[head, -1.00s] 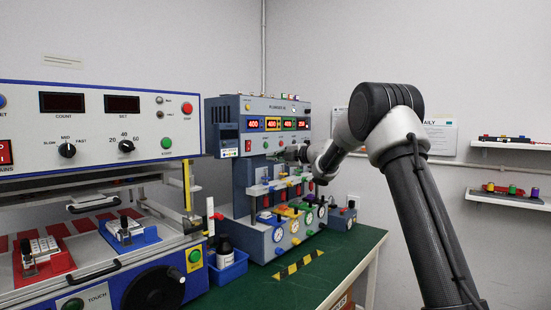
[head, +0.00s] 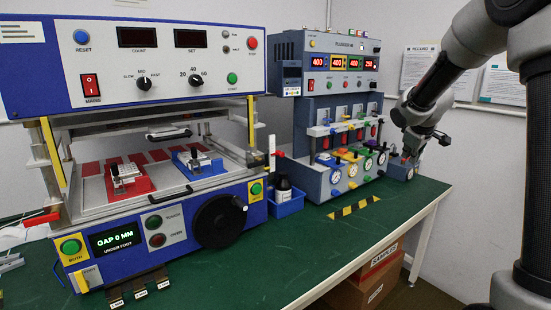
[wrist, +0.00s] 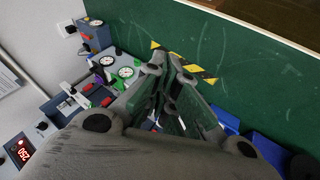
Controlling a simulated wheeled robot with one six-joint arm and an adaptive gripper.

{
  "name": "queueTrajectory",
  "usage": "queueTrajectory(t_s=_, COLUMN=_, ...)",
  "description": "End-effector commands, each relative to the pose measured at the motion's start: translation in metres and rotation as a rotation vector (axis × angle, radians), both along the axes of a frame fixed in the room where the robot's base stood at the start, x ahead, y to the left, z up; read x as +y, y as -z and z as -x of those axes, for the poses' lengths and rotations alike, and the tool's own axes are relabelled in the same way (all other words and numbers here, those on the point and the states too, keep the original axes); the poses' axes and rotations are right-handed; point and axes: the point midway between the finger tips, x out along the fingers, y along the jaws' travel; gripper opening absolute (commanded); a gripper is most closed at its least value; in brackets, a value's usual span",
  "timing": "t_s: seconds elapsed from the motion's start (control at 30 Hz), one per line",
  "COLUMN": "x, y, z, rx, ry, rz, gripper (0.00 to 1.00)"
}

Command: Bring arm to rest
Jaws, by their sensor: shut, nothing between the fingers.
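My gripper (head: 408,154) is at the right of the plunger rig in the head view. It hangs in front of or above a small blue-grey box (head: 398,171), and I cannot tell if they touch. In the wrist view my gripper (wrist: 172,72) has its fingers together with nothing between them. My arm (head: 440,80) reaches in from the upper right, bent downward. The blue-grey plunger rig (head: 312,118) stands on the green bench (head: 240,262) with lit displays, dials and coloured clamps.
A large blue-white keypad press (head: 60,75) fills the left, with a red fixture (head: 130,190) and a blue fixture (head: 205,177). A blue bin (head: 287,207) holds a dark bottle. Yellow-black tape (head: 354,207) marks the bench. Cardboard boxes (head: 375,277) sit below. The front bench is mostly clear.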

Motion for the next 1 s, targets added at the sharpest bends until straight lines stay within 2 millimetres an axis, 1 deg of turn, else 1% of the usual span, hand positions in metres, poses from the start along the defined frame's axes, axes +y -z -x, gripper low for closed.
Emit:
queueTrajectory(t_s=0.03, x=0.000, y=-0.004, z=0.041, rx=0.047, ry=0.085, rz=-0.040, gripper=0.00)
queueTrajectory(t_s=0.07, x=0.001, y=-0.003, z=0.067, rx=0.081, ry=0.140, rz=-0.067, gripper=0.00)
queueTrajectory(t_s=0.1, x=0.003, y=-0.003, z=0.101, rx=0.124, ry=0.207, rz=-0.103, gripper=0.00)
queueTrajectory(t_s=0.17, x=0.009, y=-0.002, z=0.151, rx=0.187, ry=0.299, rz=-0.156, gripper=0.00)
queueTrajectory(t_s=0.2, x=0.015, y=-0.003, z=0.185, rx=0.224, ry=0.353, rz=-0.191, gripper=0.00)
queueTrajectory(t_s=0.27, x=0.027, y=-0.003, z=0.235, rx=0.275, ry=0.423, rz=-0.245, gripper=0.00)
queueTrajectory(t_s=0.3, x=0.036, y=-0.003, z=0.267, rx=0.304, ry=0.462, rz=-0.283, gripper=0.00)
queueTrajectory(t_s=0.4, x=0.057, y=-0.002, z=0.334, rx=0.347, ry=0.518, rz=-0.365, gripper=0.00)
queueTrajectory(t_s=0.43, x=0.062, y=-0.002, z=0.349, rx=0.349, ry=0.523, rz=-0.385, gripper=0.00)
queueTrajectory(t_s=0.5, x=0.072, y=-0.003, z=0.373, rx=0.325, ry=0.516, rz=-0.425, gripper=0.00)
queueTrajectory(t_s=0.6, x=0.077, y=-0.010, z=0.389, rx=0.257, ry=0.491, rz=-0.453, gripper=0.00)
queueTrajectory(t_s=0.7, x=0.078, y=-0.022, z=0.393, rx=0.196, ry=0.468, rz=-0.464, gripper=0.00)
queueTrajectory(t_s=0.8, x=0.079, y=-0.029, z=0.394, rx=0.165, ry=0.455, rz=-0.470, gripper=0.00)
queueTrajectory(t_s=1.0, x=0.079, y=-0.031, z=0.394, rx=0.159, ry=0.450, rz=-0.470, gripper=0.00)
